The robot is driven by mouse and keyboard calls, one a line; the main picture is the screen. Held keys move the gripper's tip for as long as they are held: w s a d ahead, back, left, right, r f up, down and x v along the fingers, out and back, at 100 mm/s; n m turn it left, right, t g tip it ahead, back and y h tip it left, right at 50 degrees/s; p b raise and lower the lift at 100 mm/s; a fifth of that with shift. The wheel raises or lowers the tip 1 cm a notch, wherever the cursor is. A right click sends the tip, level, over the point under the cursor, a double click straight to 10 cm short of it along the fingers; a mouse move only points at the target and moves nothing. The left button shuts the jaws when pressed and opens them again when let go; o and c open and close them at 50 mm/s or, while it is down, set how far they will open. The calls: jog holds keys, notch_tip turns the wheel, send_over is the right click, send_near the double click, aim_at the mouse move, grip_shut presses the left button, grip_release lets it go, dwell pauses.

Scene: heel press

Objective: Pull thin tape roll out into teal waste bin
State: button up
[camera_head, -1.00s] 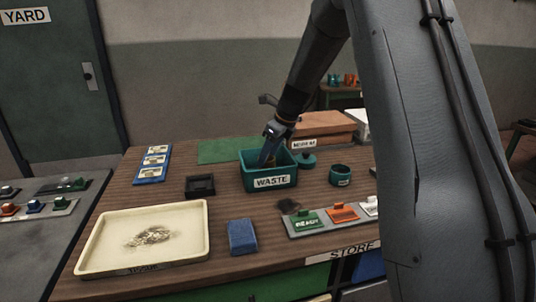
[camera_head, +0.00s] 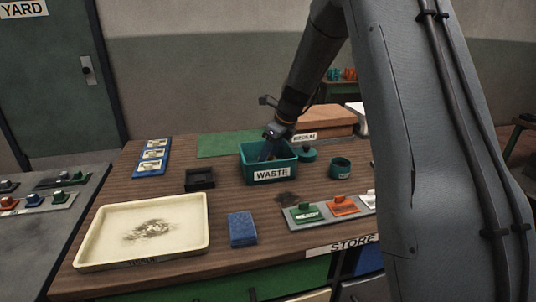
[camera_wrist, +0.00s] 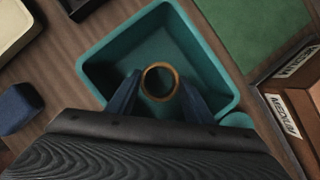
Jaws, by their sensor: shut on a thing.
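The teal waste bin (camera_head: 271,176), labelled WASTE, stands on the wooden table. My gripper (camera_head: 266,152) reaches down into the bin's opening in the head view. In the wrist view my gripper (camera_wrist: 160,88) has its two blue fingers shut on a thin, ring-shaped brown tape roll (camera_wrist: 160,67). The roll is over the inside of the teal bin (camera_wrist: 110,50), and the bin floor beneath it looks empty. In the head view the roll is hidden by the fingers and the bin wall.
A cream tray (camera_head: 190,246) with a dark smudge is front left. A blue block (camera_head: 242,229), a black square dish (camera_head: 199,180) and a small teal cup (camera_head: 340,168) stand around the bin. An orange-brown box (camera_head: 320,120) and a green mat (camera_head: 222,145) lie behind.

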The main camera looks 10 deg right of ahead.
jog(key=shift+f, duration=0.6)
dwell(0.3)
jog(key=o, duration=1.4)
jog(key=shift+r, duration=0.15)
jog(key=shift+r+p, duration=4.5)
jog(key=shift+r, duration=0.9)
